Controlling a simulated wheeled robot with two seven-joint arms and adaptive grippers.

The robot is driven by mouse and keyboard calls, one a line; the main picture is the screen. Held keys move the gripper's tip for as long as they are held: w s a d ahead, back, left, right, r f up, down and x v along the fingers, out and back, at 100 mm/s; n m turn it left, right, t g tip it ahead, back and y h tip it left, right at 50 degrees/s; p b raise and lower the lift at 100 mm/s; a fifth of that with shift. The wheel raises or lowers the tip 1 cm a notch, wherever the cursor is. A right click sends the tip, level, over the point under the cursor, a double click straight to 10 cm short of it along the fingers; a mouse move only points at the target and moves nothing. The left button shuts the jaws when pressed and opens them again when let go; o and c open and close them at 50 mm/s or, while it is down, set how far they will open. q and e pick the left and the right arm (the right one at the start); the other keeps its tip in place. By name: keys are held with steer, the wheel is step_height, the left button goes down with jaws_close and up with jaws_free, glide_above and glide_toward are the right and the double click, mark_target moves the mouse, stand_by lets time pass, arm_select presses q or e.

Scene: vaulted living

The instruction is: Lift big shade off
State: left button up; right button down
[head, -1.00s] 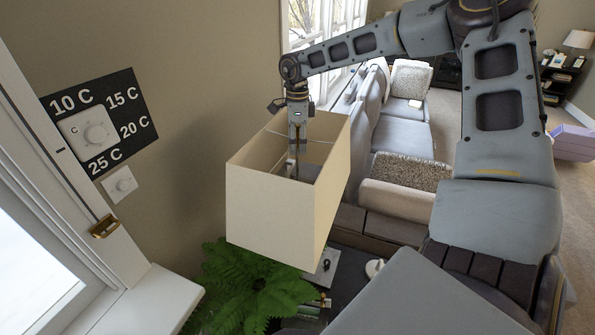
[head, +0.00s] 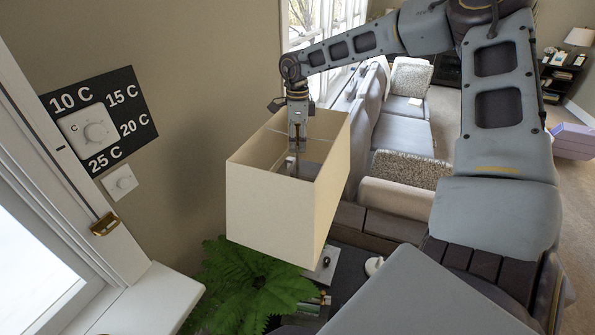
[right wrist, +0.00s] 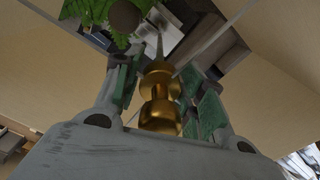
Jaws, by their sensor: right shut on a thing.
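The big shade (head: 268,205) is a cream, box-shaped lampshade, open at the top, in the middle of the head view. My right gripper (head: 293,166) reaches down into its open top. In the right wrist view, a brass finial (right wrist: 160,112) stands between the green-padded fingers of this gripper (right wrist: 165,85), which is shut on it. Thin rods run from the finial toward the shade's walls, which surround the gripper. Past the finial, plant leaves and a dark surface show through the shade's lower opening. The lamp's base cannot be made out clearly. My left gripper is out of view.
A green fern (head: 250,290) is below the shade, beside a dark table (head: 345,285) with small items. The wall with a thermostat dial (head: 92,132) is at the left, near a white window sill (head: 160,305). A grey sofa (head: 400,140) stands behind.

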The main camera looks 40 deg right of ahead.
steer(key=shift+r, duration=0.1)
stand_by(0.3)
steer(key=shift+w+r, duration=0.1)
steer(key=shift+r, duration=0.6)
step_height(320, 180, up, 12)
steer(key=b, duration=0.2)
steer(key=shift+r+b, duration=0.2)
steer(key=shift+b, duration=0.15)
step_height(320, 180, up, 14)
stand_by(0.4)
